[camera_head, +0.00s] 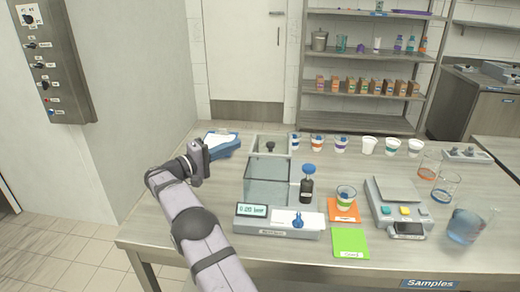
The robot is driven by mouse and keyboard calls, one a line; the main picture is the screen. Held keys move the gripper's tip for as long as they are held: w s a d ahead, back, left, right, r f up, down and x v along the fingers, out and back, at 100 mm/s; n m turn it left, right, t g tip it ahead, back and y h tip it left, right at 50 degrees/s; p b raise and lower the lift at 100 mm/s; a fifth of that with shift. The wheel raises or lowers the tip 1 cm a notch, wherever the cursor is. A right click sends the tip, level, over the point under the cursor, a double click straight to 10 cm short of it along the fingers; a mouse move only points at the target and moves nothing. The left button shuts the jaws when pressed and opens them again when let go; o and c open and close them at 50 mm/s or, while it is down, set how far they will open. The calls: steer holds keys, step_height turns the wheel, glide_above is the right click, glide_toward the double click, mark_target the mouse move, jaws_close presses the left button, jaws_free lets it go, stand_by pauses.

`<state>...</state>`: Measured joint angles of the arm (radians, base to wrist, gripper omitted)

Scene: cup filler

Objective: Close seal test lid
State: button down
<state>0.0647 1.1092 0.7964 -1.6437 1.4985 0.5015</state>
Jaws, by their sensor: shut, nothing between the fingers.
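The seal tester (279,231) stands on the table's left half, with a small lit display (251,210) on its front. Its clear box-shaped chamber (268,182) looks empty and open at the top. The seal test lid (271,142) appears raised upright at the chamber's back edge, with a dark round knob (270,147) on its face. My gripper (205,152) is to the left of the chamber and lid, apart from both, near the blue tray. It is small in view and appears shut and empty.
A blue tray (222,150) with white contents lies behind my gripper. A dark bottle with a blue top (308,183) stands close to the chamber's right. Several cups stand behind.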

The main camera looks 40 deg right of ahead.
mark_target(259, 152)
steer(key=shift+d, duration=0.2)
steer(key=d+p, duration=0.1)
steer(key=d, duration=0.2)
steer(key=d+p, duration=0.1)
steer(key=d, duration=0.2)
steer(key=d+p, duration=0.1)
steer(key=d, duration=0.2)
steer(key=shift+w+d+r, duration=0.1)
steer(key=shift+d+r, duration=0.2)
steer(key=shift+d, duration=0.05)
steer(key=shift+s+a+f+p, duration=0.2)
steer(key=shift+s+p, duration=0.1)
steer(key=shift+s, duration=0.3)
steer(key=shift+s+a+f+p, duration=0.1)
steer(key=shift+s+a+p, duration=0.2)
steer(key=shift+s, duration=0.3)
steer(key=shift+s+a+f+p, duration=0.15)
steer(key=shift+s+p, duration=0.15)
steer(key=shift+s, duration=0.3)
steer(key=shift+s, duration=0.1)
steer(key=shift+s+a+b, duration=0.35)
steer(key=shift+a+b, duration=0.05)
steer(key=shift+a, duration=0.15)
steer(key=s+a+b, duration=0.5)
steer(key=s+a, duration=0.3)
steer(key=shift+b, duration=0.4)
steer(key=shift+s+d+f, duration=0.1)
steer(key=shift+s, duration=0.05)
